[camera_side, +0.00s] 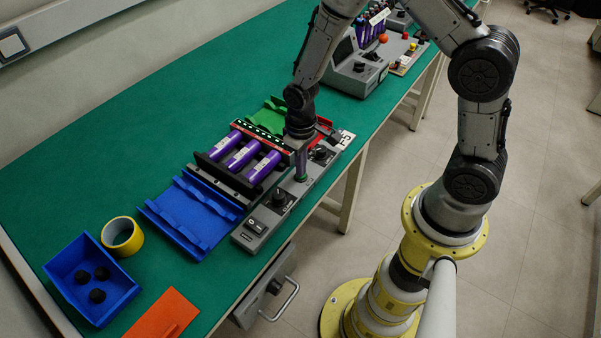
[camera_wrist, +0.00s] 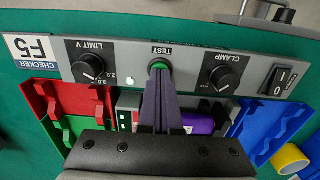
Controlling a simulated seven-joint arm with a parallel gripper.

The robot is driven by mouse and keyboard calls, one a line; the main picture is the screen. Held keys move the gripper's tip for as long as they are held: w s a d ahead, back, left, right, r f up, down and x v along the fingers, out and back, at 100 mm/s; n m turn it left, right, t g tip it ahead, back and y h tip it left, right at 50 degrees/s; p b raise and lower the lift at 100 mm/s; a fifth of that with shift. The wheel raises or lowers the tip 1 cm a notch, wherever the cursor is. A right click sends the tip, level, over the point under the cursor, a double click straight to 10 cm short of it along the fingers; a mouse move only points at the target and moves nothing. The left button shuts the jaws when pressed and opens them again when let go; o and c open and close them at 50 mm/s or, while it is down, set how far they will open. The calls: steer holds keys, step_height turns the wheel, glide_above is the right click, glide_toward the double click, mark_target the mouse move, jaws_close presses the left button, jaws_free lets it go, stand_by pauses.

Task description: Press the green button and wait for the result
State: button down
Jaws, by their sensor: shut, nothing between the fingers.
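The green button (camera_wrist: 159,66), labelled TEST, sits on the grey checker panel (camera_wrist: 190,52) between two black knobs. In the wrist view my gripper (camera_wrist: 160,72) is shut and empty, and its fingertips overlap the near edge of the button. Whether they touch or press it I cannot tell. In the side view my gripper (camera_side: 301,170) points straight down over the button, with a bit of green showing at the tips. A small pale lamp (camera_wrist: 133,76) is on the panel left of the button; I cannot tell whether it is lit.
Purple cells (camera_side: 243,154) lie in the checker's holder beside the panel. A LIMIT V knob (camera_wrist: 88,67), CLAMP knob (camera_wrist: 223,78) and rocker switch (camera_wrist: 283,79) flank the button. A blue tray (camera_side: 190,213), yellow tape roll (camera_side: 107,233) and blue bin (camera_side: 118,292) stand left.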

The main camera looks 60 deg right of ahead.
steer(key=shift+f, duration=0.2)
step_height(320, 180, up, 8)
stand_by(1.1)
